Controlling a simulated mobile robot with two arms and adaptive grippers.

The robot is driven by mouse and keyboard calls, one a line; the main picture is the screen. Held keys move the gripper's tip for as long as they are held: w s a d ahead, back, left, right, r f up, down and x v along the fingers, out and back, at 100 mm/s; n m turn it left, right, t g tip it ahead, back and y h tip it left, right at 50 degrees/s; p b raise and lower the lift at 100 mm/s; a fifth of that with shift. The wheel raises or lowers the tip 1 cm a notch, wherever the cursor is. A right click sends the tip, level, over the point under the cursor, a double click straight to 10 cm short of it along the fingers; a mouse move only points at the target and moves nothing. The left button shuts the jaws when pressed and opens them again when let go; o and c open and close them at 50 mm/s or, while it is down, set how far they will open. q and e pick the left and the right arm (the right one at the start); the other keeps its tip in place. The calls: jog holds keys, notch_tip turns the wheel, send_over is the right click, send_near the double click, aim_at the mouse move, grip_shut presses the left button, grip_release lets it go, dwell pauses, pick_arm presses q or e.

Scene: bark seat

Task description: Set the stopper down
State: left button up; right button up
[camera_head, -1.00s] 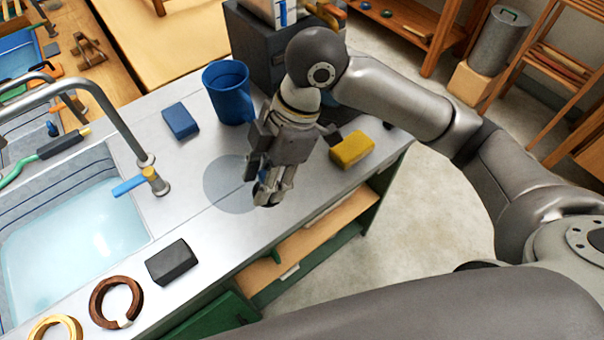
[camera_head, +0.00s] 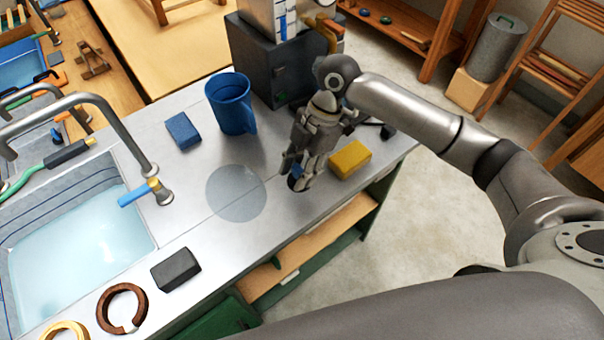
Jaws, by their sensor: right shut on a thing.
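My right gripper (camera_head: 299,178) points down over the metal counter (camera_head: 200,250), close to its front edge. It is shut on a small dark thing at its fingertips, probably the stopper (camera_head: 298,184). The fingers hide most of it, and I cannot tell whether it touches the counter. A flat grey disc-shaped patch (camera_head: 236,194) lies on the counter, left of the gripper and apart from it. My left gripper is not in view.
A yellow block (camera_head: 350,159) lies just right of the gripper. A blue mug (camera_head: 232,104) and blue block (camera_head: 183,131) stand behind. A dark grey block (camera_head: 176,269), a brown ring (camera_head: 122,308) and a water-filled sink (camera_head: 80,245) are left.

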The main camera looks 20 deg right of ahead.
jog(key=shift+w+d+f, duration=0.2)
jog(key=shift+d+f, duration=0.1)
jog(key=shift+f, duration=0.15)
notch_tip(320, 180, down, 2)
jog(key=shift+d+f+p, duration=0.1)
jog(key=shift+f+p, duration=0.1)
jog(key=shift+p, duration=0.45)
jog(key=shift+w+f, duration=0.1)
jog(key=shift+f, duration=0.35)
jog(key=shift+f, duration=0.15)
jog(key=o, duration=1.1)
